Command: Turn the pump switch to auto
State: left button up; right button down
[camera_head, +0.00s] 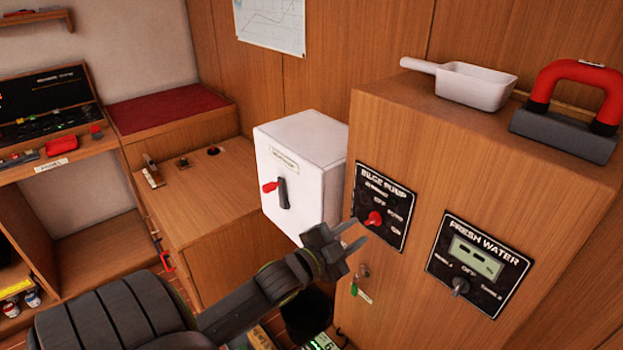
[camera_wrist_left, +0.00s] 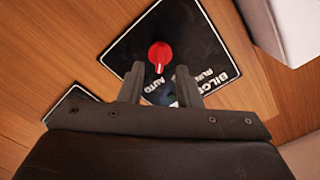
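The black bilge pump panel (camera_head: 384,206) is on the side of the wooden cabinet. It carries a red rotary switch (camera_head: 374,218), with OFF, AUTO and ON among the labels around it. I cannot tell surely which label the switch points to. My left gripper (camera_head: 357,233) is open and empty, just in front of the panel's lower left. In the left wrist view the red switch (camera_wrist_left: 160,53) shows just beyond the gap between the two open fingers (camera_wrist_left: 160,78), apart from them. The panel (camera_wrist_left: 193,45) shows tilted there. My right gripper is not in view.
A fresh water panel (camera_head: 479,262) with a grey knob is to the right. A white box (camera_head: 300,170) with a red-tipped lever protrudes left. A white scoop (camera_head: 470,84) and a red-handled block (camera_head: 570,115) rest on top.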

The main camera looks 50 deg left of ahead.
pick_arm(q)
jog(key=s+a+b, duration=0.1)
jog(key=s, duration=1.2)
jog(key=shift+s+b, duration=0.2)
jog(key=shift+b, duration=0.1)
dwell(0.4)
